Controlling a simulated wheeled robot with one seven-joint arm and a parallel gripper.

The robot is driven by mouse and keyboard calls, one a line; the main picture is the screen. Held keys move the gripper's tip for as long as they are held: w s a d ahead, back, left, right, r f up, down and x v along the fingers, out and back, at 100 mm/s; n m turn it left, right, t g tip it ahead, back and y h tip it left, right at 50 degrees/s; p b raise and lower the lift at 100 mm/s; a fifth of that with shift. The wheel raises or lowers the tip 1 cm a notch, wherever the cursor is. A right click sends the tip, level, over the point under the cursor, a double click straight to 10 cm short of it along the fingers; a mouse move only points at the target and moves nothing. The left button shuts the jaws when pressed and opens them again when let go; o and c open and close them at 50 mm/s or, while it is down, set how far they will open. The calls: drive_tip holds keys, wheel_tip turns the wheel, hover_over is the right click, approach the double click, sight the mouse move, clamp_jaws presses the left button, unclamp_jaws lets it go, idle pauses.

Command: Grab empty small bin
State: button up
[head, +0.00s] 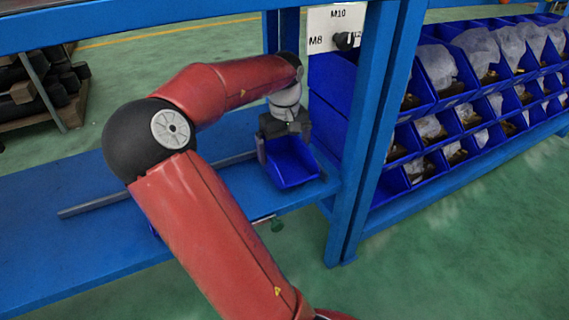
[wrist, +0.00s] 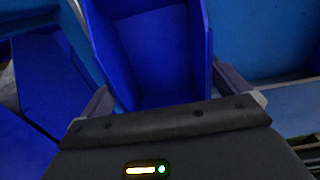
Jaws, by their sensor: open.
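The empty small bin (head: 290,163) is blue and sits on the blue shelf beside the upright post in the head view. My gripper (head: 284,133) is at the back end of the bin. In the wrist view the bin (wrist: 160,50) fills the top middle, and its inside looks empty. My gripper (wrist: 168,98) is open there, with one finger on each side of the bin's near end. I cannot tell whether the fingers touch the bin walls.
A blue post (head: 372,130) stands just right of the bin. Beyond it a rack holds rows of filled blue bins (head: 437,68). A metal bar (head: 95,206) lies on the shelf (head: 60,245). A white sign (head: 333,28) hangs above. The shelf's left part is mostly clear.

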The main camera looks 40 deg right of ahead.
drive_tip(key=shift+f, duration=0.15)
drive_tip(key=c, duration=0.8)
